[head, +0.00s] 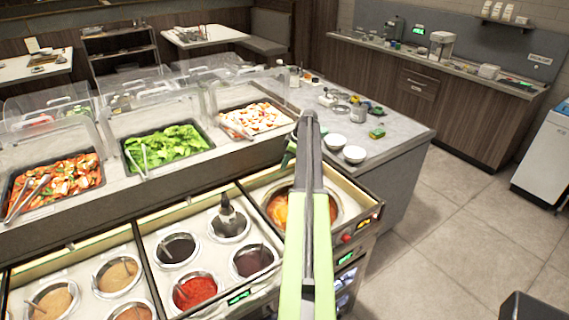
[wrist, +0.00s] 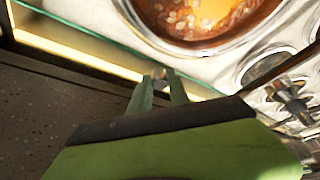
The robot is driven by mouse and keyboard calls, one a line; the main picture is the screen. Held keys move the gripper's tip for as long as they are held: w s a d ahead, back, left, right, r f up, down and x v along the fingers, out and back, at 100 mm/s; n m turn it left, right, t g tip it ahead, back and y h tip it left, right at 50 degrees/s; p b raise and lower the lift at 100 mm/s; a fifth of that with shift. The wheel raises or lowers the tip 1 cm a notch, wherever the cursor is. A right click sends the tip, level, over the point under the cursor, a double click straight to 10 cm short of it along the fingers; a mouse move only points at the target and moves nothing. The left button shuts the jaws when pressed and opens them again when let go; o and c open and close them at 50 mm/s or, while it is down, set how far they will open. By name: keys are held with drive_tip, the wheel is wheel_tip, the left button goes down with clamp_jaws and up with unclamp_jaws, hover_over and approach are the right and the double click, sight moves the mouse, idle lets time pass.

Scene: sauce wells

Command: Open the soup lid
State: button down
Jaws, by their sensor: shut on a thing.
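The soup well (head: 277,212) holds orange soup at the right end of the counter. It also shows at the top of the wrist view (wrist: 215,22), with pale bits in the soup. The soup lid (wrist: 85,40) looks like clear glass; only a thin greenish edge shows in the wrist view. My gripper (wrist: 160,84) has its green fingers shut on a small grey part at the lid's edge, apparently its handle. In the head view my gripper (head: 290,152) is mostly hidden behind my arm. The lid's tilt is hard to tell.
Sauce wells (head: 195,290) with spoons and one dark pump (head: 227,212) lie left of the soup. Salad trays (head: 165,147) under clear guards stand behind. White bowls (head: 354,154) sit on the counter at the back right.

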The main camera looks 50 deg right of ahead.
drive_tip(key=c, duration=1.2)
unclamp_jaws()
drive_tip(key=shift+c, duration=0.2)
drive_tip(key=p+v, duration=1.6)
drive_tip(key=v, duration=0.1)
drive_tip(key=shift+r, duration=0.2)
